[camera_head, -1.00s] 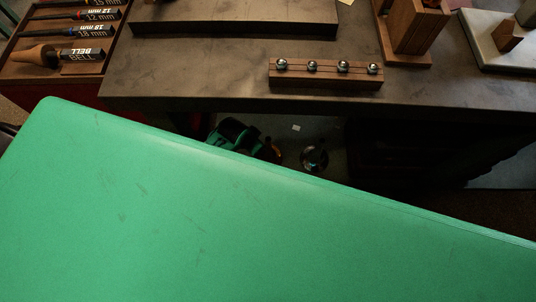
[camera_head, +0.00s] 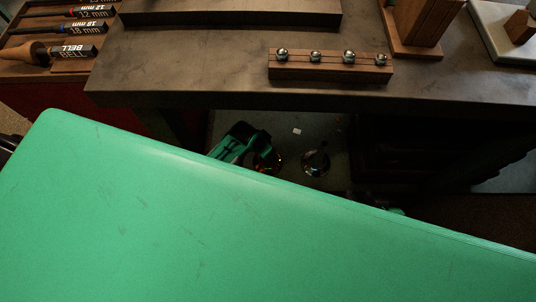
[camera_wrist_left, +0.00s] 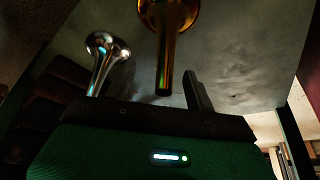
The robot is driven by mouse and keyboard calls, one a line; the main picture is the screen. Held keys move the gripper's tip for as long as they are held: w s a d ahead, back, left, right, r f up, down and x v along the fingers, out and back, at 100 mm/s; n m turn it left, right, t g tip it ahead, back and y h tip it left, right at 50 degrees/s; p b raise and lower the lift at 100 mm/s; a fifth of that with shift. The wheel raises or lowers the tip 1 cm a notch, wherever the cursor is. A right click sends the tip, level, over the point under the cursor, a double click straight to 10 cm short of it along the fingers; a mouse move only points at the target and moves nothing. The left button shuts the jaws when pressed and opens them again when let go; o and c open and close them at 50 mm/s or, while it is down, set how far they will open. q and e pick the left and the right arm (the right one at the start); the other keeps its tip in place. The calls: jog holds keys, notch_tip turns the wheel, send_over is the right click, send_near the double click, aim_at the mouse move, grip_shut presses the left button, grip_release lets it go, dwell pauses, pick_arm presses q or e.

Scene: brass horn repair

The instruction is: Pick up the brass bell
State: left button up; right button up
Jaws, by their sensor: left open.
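The brass bell (camera_head: 268,163) stands on the low surface under the bench, partly hidden by my left gripper. In the left wrist view its amber flare and stem (camera_wrist_left: 168,50) stand straight ahead of the left jaws. My left gripper (camera_wrist_left: 164,98) is open, with one dark finger just right of the stem; the other finger is lost in shadow. No grip on the bell shows. My green left wrist (camera_head: 236,142) is just left of the bell. My right gripper (camera_head: 374,200) shows only as a dark shape behind my green body; its jaws are unclear.
A silver bell (camera_head: 315,160) stands right of the brass one; the left wrist view shows it at left (camera_wrist_left: 104,55). The dark bench (camera_head: 190,75) overhangs the bells. It bears a wooden block with steel balls (camera_head: 330,68). A tool tray (camera_head: 20,40) is at left.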

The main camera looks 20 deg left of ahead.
pick_arm(q)
jog(key=x, duration=0.1)
jog(key=b+x, duration=0.1)
jog(key=x, duration=0.1)
jog(key=b+x, duration=0.1)
jog(key=x, duration=0.1)
jog(key=shift+w+a+f, duration=0.1)
jog(key=shift+w+a, duration=0.15)
jog(key=shift+a, duration=0.05)
pick_arm(e)
jog(key=a+t, duration=0.1)
jog(key=w+a+t+y, duration=0.1)
jog(key=a+t+y, duration=0.1)
jog(key=a, duration=0.1)
jog(key=shift+w+a, duration=0.1)
jog(key=shift+w, duration=0.2)
pick_arm(q)
grip_shut()
